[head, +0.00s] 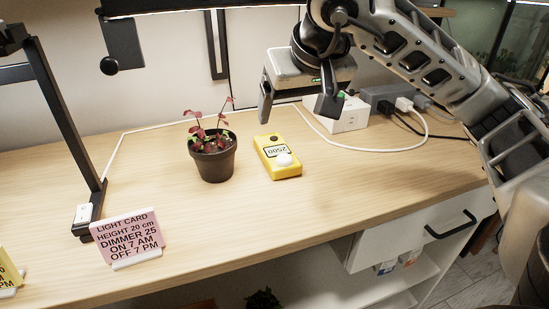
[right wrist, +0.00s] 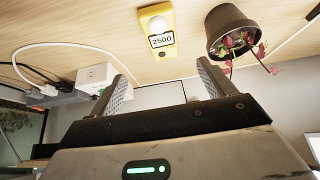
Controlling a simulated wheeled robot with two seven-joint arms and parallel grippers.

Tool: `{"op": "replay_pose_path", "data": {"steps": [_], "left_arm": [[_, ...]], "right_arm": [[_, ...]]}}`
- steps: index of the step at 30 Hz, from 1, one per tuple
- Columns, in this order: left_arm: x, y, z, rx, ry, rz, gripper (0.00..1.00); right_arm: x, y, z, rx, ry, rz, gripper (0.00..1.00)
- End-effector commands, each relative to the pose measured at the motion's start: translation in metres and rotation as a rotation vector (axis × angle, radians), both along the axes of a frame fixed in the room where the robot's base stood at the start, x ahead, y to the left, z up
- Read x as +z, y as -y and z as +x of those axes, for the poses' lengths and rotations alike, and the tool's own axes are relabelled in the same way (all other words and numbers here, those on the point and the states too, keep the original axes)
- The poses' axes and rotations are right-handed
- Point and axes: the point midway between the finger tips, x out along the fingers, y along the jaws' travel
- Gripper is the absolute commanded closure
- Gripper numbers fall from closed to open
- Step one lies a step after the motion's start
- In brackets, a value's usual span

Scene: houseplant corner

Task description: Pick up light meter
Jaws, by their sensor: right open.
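The yellow light meter (head: 278,158) lies on the wooden desk, just right of the potted plant. Its display reads 2500 and a white dome sits at its near end. It also shows in the right wrist view (right wrist: 157,28), beyond the fingers. My right gripper (head: 296,108) is open and empty, raised above the desk behind the meter. Its two spread fingers show in the right wrist view (right wrist: 163,80), with the meter apart from them. My left gripper is not in view.
A dark pot with a red-leaved plant (head: 213,158) stands close beside the meter. A white box (head: 349,115), power strip (head: 392,97) and cables lie at the back right. A pink card (head: 127,238) and black lamp stand (head: 65,120) are at left. The desk's front middle is clear.

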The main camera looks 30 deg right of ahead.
Motion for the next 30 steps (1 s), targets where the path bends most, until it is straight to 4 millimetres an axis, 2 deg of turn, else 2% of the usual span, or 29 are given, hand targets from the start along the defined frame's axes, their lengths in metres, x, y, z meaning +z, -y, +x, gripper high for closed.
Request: {"op": "replay_pose_path", "data": {"steps": [1, 3, 9, 20, 27, 30], "left_arm": [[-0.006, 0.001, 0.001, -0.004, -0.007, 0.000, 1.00], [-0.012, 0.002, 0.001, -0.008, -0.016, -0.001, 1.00], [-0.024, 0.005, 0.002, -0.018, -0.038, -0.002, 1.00], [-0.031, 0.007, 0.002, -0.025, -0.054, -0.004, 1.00], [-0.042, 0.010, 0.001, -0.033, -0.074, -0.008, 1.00], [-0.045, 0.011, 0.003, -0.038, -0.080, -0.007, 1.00]], "right_arm": [[-0.014, 0.002, 0.005, -0.003, -0.008, 0.001, 0.18], [-0.027, 0.003, 0.012, -0.003, -0.008, 0.002, 0.18], [-0.061, 0.007, 0.032, -0.002, -0.006, 0.004, 0.18], [-0.083, 0.009, 0.046, -0.001, -0.005, 0.006, 0.18], [-0.114, 0.011, 0.064, -0.001, -0.006, 0.008, 0.18], [-0.121, 0.012, 0.069, 0.000, -0.003, 0.008, 0.18]]}}
